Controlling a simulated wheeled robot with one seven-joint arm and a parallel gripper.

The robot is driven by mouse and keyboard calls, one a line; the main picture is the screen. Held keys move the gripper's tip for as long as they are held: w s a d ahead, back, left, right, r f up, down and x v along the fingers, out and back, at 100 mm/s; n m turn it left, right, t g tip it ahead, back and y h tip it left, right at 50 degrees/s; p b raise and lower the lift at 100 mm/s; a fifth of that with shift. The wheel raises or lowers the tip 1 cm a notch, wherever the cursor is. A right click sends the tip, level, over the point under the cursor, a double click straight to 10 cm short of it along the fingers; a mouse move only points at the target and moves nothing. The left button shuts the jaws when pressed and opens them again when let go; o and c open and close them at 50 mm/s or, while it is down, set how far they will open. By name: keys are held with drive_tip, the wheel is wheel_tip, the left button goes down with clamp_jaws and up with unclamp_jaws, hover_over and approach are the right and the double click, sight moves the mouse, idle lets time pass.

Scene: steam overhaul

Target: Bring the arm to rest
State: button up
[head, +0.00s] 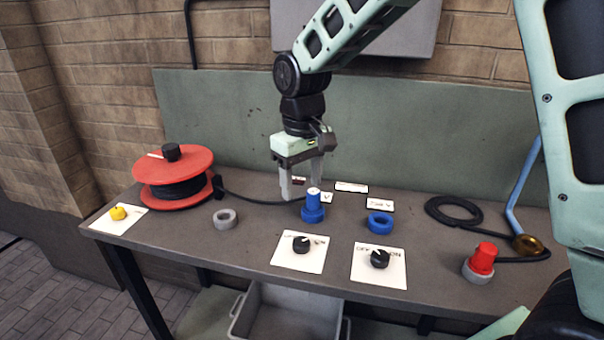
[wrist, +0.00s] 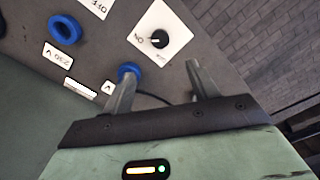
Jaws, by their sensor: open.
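My gripper (head: 302,184) is open and empty, pointing down above the bench, just behind a blue plug (head: 313,207) that stands upright. In the wrist view, my gripper (wrist: 157,85) shows its two fingers apart with nothing between them. The blue plug (wrist: 129,69) shows there beside the left finger, partly hidden by it. I cannot tell whether the finger touches it.
The grey bench (head: 255,242) holds a red cable reel (head: 174,170), a grey ring (head: 225,218), a blue ring (head: 380,223), two black dials (head: 301,245) (head: 380,259) on white plates, a yellow knob (head: 118,213) and a red plug (head: 482,258). A grey bin (head: 285,318) sits below.

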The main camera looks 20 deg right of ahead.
drive_tip(key=shift+r, duration=0.9)
